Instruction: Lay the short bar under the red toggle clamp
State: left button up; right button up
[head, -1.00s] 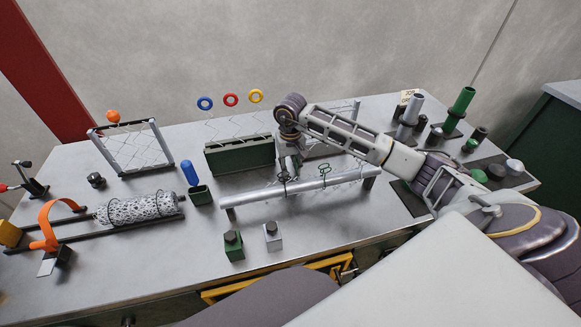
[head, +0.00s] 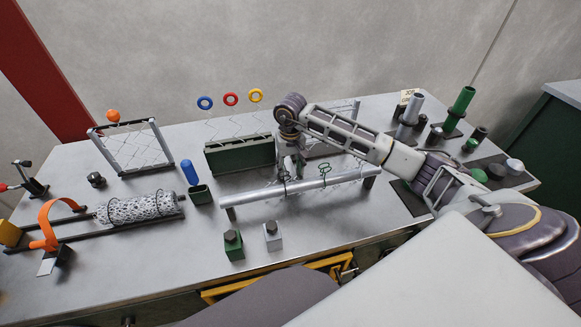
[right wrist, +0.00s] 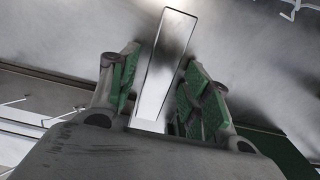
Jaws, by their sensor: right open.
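My right gripper (head: 291,166) reaches down behind the long silver tube, near the dark green box in the head view. In the right wrist view its two green-padded fingers (right wrist: 160,72) are open. A pale, shiny flat bar (right wrist: 166,50), which looks like the short bar, lies between them, with a visible gap to the pads on at least the right side. In the head view I cannot make the bar out behind the gripper. The toggle clamp (head: 36,187) with a red handle tip stands at the table's far left edge. My left gripper is not in view.
The long tube (head: 262,194) on its stand lies in front of the gripper. The green box (head: 238,158) is to its left. A mesh cylinder (head: 140,209) on rails, a wire frame (head: 134,150) and a blue cylinder (head: 189,173) stand between it and the clamp.

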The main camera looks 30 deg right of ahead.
jog(key=shift+r, duration=0.6)
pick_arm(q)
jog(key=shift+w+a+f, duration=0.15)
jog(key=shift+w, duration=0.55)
pick_arm(e)
notch_tip(320, 180, up, 11)
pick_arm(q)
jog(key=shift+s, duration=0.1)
pick_arm(e)
jog(key=shift+o, duration=0.4)
